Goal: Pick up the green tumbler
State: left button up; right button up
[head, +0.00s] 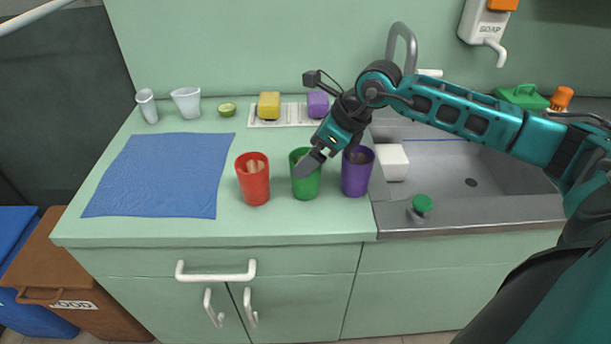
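The green tumbler (306,185) stands upright on the pale green counter, between the red tumbler (253,182) and the purple tumbler (356,178). My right gripper (312,162) reaches in from the right and points down at the green tumbler's rim, covering part of its opening. A dark fingertip overlaps the mouth of the tumbler. I cannot tell whether the fingers touch it or how far apart they are. My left gripper is not in view.
A blue cloth (160,176) lies on the left of the counter (300,228). Two clear cups, a cut lime (227,109) and a tray (285,115) with yellow and purple sponges stand behind. The sink (450,175) and tap (403,40) are right.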

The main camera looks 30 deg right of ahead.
jog(key=shift+x, duration=1.4)
jog(key=shift+c, duration=0.4)
jog(key=c, duration=1.3)
jog(key=shift+o, duration=0.2)
jog(key=shift+r, duration=0.15)
